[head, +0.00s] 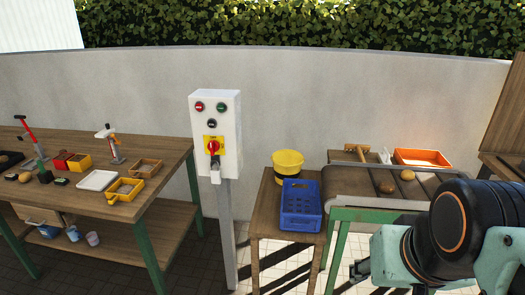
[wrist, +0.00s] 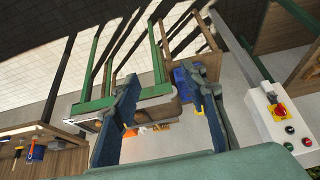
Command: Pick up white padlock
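A small white piece that looks like the white padlock (head: 215,175) hangs below the red rotary switch (head: 213,147) on the front of the white control box (head: 229,134). The box stands on a grey post in the middle of the head view. In the wrist view the control box (wrist: 289,128) is at the right edge, with its red and yellow switch showing; I cannot make out the padlock clearly there. My gripper (wrist: 157,82) is open and empty, its two fingers wide apart. In the head view it (head: 362,271) is low at the right, well away from the box.
A wooden workbench (head: 165,160) with trays and tools stands left of the post. To the right are a small table (head: 258,222) with a blue crate (head: 300,222) and yellow bucket (head: 288,160), and a green-framed conveyor (head: 340,215) with potatoes. A wall runs behind.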

